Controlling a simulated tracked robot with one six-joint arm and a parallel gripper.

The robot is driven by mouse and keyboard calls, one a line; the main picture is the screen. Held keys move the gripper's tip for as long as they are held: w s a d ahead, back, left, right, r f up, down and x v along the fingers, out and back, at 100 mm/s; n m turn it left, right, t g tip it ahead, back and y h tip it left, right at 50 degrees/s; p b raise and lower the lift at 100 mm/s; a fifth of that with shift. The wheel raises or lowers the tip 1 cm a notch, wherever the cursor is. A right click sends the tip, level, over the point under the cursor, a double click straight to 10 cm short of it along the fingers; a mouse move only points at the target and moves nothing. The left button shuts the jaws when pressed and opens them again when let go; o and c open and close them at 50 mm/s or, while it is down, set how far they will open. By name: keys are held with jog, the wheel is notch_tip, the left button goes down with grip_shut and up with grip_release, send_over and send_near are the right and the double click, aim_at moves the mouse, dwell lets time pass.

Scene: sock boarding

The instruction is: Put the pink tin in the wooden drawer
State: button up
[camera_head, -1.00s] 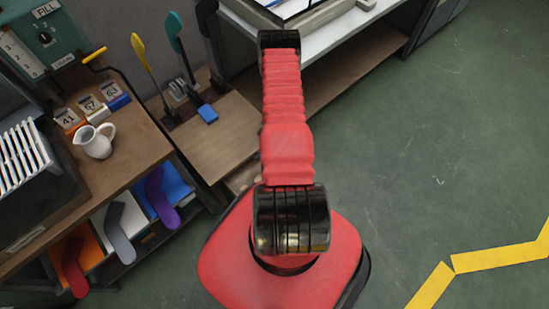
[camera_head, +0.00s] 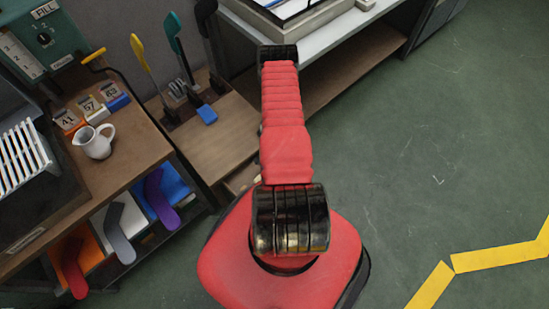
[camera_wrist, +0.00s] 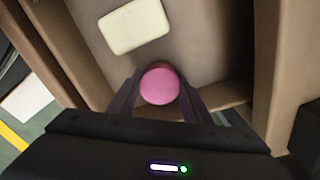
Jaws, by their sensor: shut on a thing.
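The pink tin (camera_wrist: 160,86) shows in the wrist view as a round pink top between the two dark fingers of my gripper (camera_wrist: 159,92). My gripper is shut on it. The tin is over or inside a brown wooden compartment, which looks like the wooden drawer (camera_wrist: 207,45). Whether the tin touches its bottom I cannot tell. In the head view my own arm hides the gripper and the tin.
A pale yellow block (camera_wrist: 134,26) lies in the compartment beyond the tin. Walls rise on its left and right. In the head view a white jug (camera_head: 94,142) stands on the left bench, and green floor is open at right.

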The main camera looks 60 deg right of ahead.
jog(key=o, duration=1.1)
jog(key=shift+s+a+r, duration=0.1)
jog(key=shift+r, duration=2.95)
jog(key=shift+s+a+r, duration=0.1)
jog(key=shift+r, duration=2.9)
